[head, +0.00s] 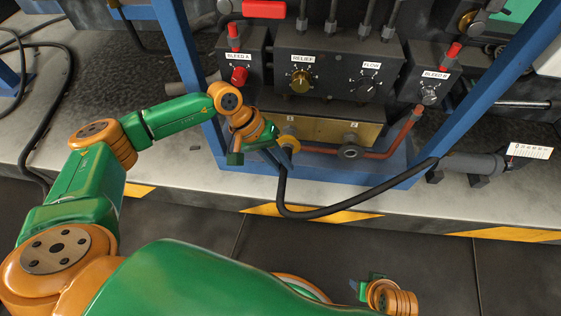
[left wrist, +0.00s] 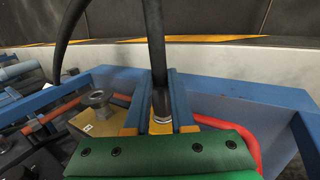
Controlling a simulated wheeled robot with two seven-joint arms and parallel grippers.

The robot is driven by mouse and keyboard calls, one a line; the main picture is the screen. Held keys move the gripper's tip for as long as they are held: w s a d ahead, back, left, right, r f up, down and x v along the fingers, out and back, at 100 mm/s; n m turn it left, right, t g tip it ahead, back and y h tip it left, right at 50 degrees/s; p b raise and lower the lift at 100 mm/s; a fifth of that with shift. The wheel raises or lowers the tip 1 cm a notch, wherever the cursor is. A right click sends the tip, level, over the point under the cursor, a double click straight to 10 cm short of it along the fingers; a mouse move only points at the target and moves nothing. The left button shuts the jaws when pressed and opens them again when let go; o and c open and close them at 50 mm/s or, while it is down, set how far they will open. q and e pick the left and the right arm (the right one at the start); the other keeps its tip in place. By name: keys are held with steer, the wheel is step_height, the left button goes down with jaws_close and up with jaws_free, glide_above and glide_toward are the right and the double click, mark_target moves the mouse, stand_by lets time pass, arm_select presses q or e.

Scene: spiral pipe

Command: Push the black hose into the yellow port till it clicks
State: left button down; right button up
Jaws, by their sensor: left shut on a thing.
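The black hose (head: 283,190) hangs from my left gripper (head: 279,152), loops down over the platform edge and runs right to a grey cylinder. In the left wrist view, the two blue fingers of the left gripper (left wrist: 161,100) are shut on the hose (left wrist: 155,45). The hose's silver end collar (left wrist: 161,116) is at the yellow port, whose ring (head: 290,143) shows on the brass block just beyond the fingers. I cannot tell how deep the hose end sits. My right gripper (head: 362,287) is low in the head view, away from the hose; its jaw state is unclear.
The brass block (head: 330,131) has a second, dark port (head: 350,152) to the right, with a red pipe (head: 395,140) beside it. Blue frame posts (head: 480,95) stand either side. A panel with knobs (head: 335,72) is above. The grey cylinder (head: 470,164) lies at right.

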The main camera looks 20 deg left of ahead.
arm_select(q)
steer(key=shift+w+r+b, duration=0.2)
steer(key=shift+w+b, duration=0.1)
steer(key=shift+w, duration=0.05)
stand_by(0.4)
steer(key=c, duration=0.7)
jaws_free()
steer(key=shift+f, duration=0.15)
